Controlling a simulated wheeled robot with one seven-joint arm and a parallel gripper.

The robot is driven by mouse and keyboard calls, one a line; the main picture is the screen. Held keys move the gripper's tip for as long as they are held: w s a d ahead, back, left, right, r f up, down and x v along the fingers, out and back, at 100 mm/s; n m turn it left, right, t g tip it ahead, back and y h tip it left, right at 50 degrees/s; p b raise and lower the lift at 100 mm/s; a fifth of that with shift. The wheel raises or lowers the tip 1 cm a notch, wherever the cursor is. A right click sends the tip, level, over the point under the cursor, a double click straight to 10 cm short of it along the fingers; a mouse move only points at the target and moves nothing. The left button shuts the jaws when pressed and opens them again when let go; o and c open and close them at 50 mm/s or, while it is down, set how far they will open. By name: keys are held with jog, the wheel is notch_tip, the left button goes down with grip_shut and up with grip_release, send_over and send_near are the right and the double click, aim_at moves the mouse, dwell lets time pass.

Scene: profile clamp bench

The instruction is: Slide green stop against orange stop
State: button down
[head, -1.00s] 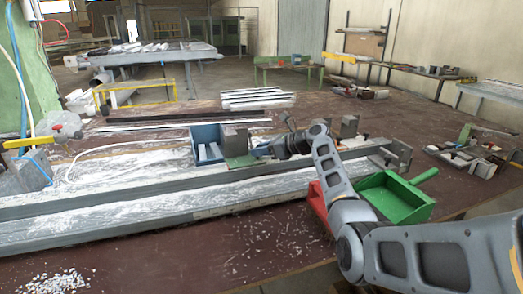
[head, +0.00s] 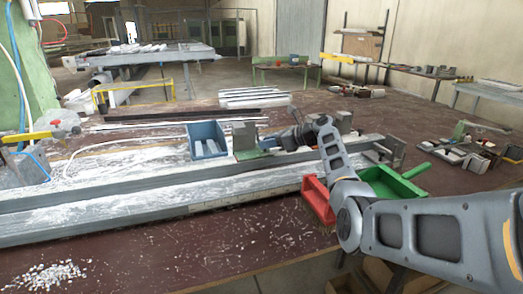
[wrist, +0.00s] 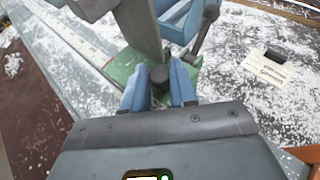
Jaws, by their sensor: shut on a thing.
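The green stop (head: 243,154) has a green base and an upright grey block, and sits on the long grey rail of the bench. It also shows in the wrist view (wrist: 125,68). My gripper (wrist: 160,78) is shut on the dark knob of the green stop, one blue finger on each side. In the head view my gripper (head: 271,143) is at the right side of the stop. A grey block (head: 343,121) stands farther right, its lower part hidden by my arm. An orange piece (wrist: 306,155), perhaps the orange stop, shows at the wrist view's lower right edge.
A blue bin (head: 207,132) stands just behind and left of the green stop. A yellow-handled clamp (head: 28,136) is at the far left. White shavings cover the rail.

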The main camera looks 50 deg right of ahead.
jog(key=s+d, duration=0.1)
jog(key=d, duration=0.1)
jog(key=s+d, duration=0.2)
jog(key=shift+d, duration=0.25)
jog(key=c, duration=0.9)
grip_release()
jog(key=shift+c, duration=0.2)
jog(key=v, duration=0.7)
jog(key=shift+s, duration=0.4)
jog(key=shift+r, duration=0.15)
